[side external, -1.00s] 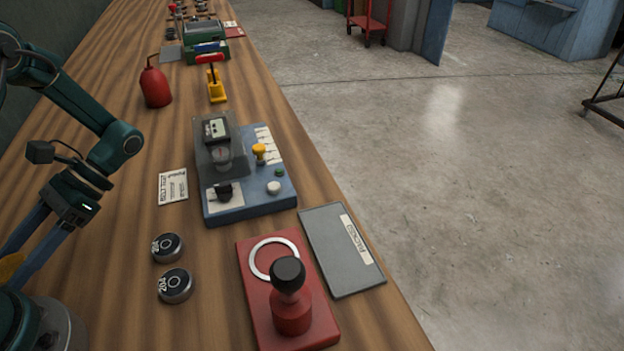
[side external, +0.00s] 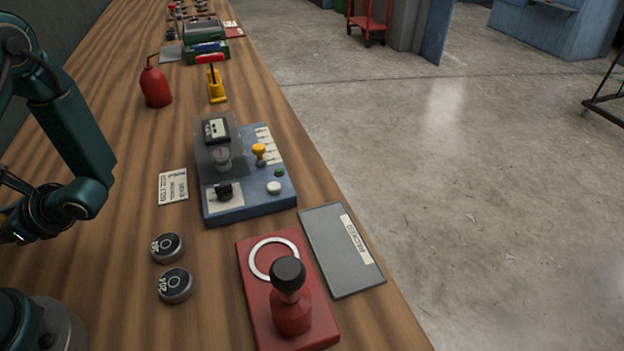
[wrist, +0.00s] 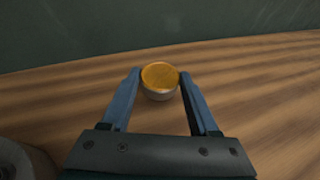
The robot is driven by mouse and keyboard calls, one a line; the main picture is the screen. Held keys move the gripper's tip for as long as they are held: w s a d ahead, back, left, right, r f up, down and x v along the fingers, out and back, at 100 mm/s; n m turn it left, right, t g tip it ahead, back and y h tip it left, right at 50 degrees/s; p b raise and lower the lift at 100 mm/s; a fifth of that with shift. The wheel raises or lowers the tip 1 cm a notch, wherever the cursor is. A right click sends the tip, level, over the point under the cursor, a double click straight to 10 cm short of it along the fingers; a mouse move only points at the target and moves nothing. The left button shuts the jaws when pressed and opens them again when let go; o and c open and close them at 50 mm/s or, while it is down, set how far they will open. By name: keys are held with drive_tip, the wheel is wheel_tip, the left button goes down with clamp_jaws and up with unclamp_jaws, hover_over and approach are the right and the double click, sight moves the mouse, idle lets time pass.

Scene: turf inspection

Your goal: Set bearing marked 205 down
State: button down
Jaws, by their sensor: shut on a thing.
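In the wrist view my gripper (wrist: 161,74) is shut on a round grey piece with an orange top (wrist: 160,77). No number can be read on it, so I cannot tell whether it is the bearing marked 205. It is over the wooden bench near the dark wall; whether it touches the wood is unclear. In the side view the fingers and the held piece are mostly out of frame at the left edge. Two dark round bearings lie on the bench: the nearer one (side external: 175,285) is marked 204, the farther one's (side external: 167,248) mark is hard to read.
A red stand with a black knob and white ring (side external: 258,301) is right of the bearings. A grey labelled plate (side external: 335,268) lies by the bench edge. A blue tester (side external: 238,207), a card (side external: 173,186) and a red oil can (side external: 155,86) stand farther back.

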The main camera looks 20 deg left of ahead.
sight(25, 251)
drive_tip(key=shift+f, duration=2.2)
drive_tip(key=shift+c, duration=0.7)
unclamp_jaws()
drive_tip(key=shift+f, duration=0.1)
